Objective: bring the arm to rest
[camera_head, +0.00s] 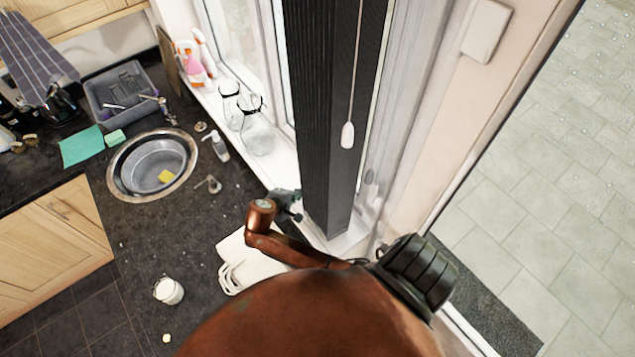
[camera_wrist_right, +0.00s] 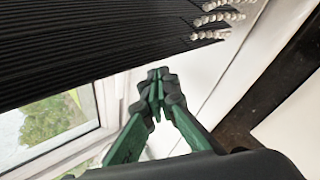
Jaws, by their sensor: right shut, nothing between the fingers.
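My right gripper (camera_wrist_right: 160,88) has green fingers with dark tips, and they are closed together with nothing between them. In the right wrist view it is in front of a white window frame, below the edge of a black pleated blind (camera_wrist_right: 90,45); I cannot tell whether it touches the blind. In the head view the small dark gripper (camera_head: 288,203) shows beside the lower end of the tall black blind (camera_head: 330,100), partly hidden by my brown arm. My left gripper is in neither view.
A white cord pull (camera_head: 347,135) hangs before the blind. Glass jars (camera_head: 258,138) stand on the windowsill. A soap bottle (camera_head: 219,147) stands by the round sink (camera_head: 117,182). A white cup (camera_head: 168,290) stands on the dark counter, whose surface between cup and sink is mostly clear.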

